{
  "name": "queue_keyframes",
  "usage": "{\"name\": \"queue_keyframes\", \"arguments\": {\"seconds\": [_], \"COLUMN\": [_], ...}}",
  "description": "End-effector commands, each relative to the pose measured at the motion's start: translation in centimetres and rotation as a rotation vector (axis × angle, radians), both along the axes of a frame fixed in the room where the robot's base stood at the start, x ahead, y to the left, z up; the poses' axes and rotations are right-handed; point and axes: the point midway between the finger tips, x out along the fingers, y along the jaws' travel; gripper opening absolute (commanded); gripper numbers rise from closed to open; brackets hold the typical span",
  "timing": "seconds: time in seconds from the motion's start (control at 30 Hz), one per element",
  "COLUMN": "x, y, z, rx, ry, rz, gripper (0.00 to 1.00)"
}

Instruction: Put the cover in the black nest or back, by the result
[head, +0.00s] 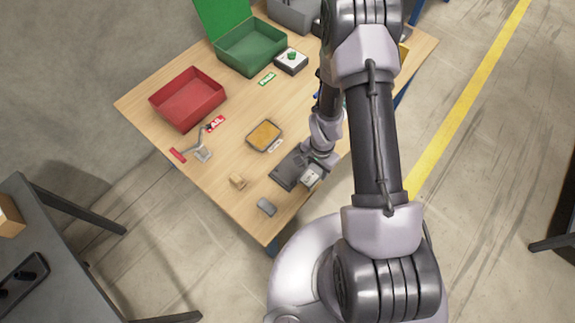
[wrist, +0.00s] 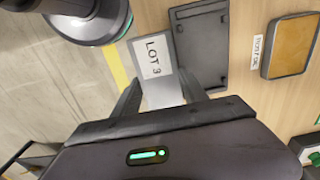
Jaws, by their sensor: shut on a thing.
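My gripper (wrist: 162,95) is shut on a pale grey piece with a white "LOT 3" label (wrist: 152,57), which looks to be the cover. In the head view this piece (head: 311,176) shows at the lower right of a flat dark plate (head: 288,170), which looks to be the black nest. The plate also shows in the wrist view (wrist: 204,46), just right of the held piece, with a recessed outline. The held piece covers part of the plate's left edge in the wrist view. I cannot tell whether they touch.
An orange-filled tray (head: 264,135) lies beyond the plate. A tan block (head: 237,181) and a grey piece (head: 266,207) lie near the table's front edge. A red bin (head: 187,98) and a green bin (head: 251,48) stand farther back, near a green-buttoned box (head: 291,61).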

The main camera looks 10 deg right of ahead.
Motion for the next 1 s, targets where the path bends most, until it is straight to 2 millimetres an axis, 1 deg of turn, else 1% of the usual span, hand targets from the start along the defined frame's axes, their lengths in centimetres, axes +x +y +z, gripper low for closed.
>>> {"name": "queue_keyframes", "arguments": {"seconds": [0.03,0.1,0.2,0.3,0.37,0.5,0.53,0.73,0.87,0.9,1.0], "x": [1.5,3.4,5.4,6.5,6.7,6.7,6.7,6.7,6.7,6.7,6.7], "y": [1.1,2.6,4.2,5.1,5.3,5.3,5.3,5.3,5.2,5.3,5.2], "z": [-0.4,-0.7,-0.9,-0.9,-1.3,-4.0,-4.4,-4.2,-4.6,-4.6,-4.5], "rx": [0.0,0.0,0.0,0.001,0.001,0.0,0.001,0.001,0.001,0.001,0.001], "ry": [-0.004,-0.004,-0.002,0.001,0.001,0.003,0.002,0.001,0.001,0.001,0.001], "rz": [0.005,0.005,0.002,0.001,0.0,-0.001,-0.001,-0.001,-0.001,-0.001,0.0], "gripper": [0.0,0.0,0.0,0.0,0.0,0.0,0.0,0.0,0.0,0.54,0.72]}}
